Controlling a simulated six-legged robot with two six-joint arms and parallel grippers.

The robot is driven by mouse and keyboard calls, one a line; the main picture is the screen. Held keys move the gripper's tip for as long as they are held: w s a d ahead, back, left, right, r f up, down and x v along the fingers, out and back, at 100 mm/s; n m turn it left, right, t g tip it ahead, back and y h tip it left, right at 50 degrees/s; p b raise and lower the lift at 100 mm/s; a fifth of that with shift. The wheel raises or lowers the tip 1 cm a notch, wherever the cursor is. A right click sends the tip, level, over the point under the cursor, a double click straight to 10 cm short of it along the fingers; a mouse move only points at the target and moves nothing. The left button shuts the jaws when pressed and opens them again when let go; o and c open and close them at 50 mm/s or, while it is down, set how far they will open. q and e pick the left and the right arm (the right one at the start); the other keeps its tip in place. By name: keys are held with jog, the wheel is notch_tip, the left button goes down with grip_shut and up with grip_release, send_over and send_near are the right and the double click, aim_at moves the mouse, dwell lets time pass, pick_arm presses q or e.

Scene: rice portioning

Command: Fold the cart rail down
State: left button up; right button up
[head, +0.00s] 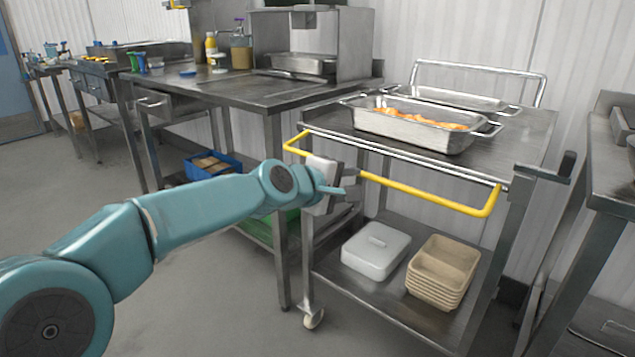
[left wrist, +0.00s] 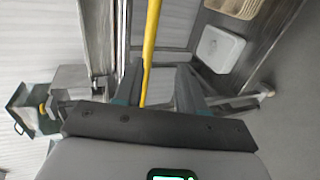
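The cart rail is a yellow U-shaped bar (head: 425,197) on the near side of the steel cart (head: 520,140). It stands out from the cart's top edge, its long bar lower than its two ends. My left gripper (head: 345,180) is at the rail, left of its middle, and hides a short stretch of it. In the left wrist view the yellow rail (left wrist: 151,40) runs between the two spread fingers (left wrist: 157,85), closer to the left finger. The gripper looks open around the rail; contact cannot be told. My right gripper is not in view.
A steel pan of orange food (head: 410,130) stands on the cart top. A white lidded box (head: 375,252) and stacked tan trays (head: 440,270) sit on its lower shelf. A steel table (head: 225,90) stands close at left, another counter (head: 610,160) at right. Floor in front is clear.

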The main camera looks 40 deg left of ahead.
pick_arm(q)
jog(key=p+v, duration=0.1)
jog(key=v, duration=1.2)
jog(key=shift+r, duration=0.15)
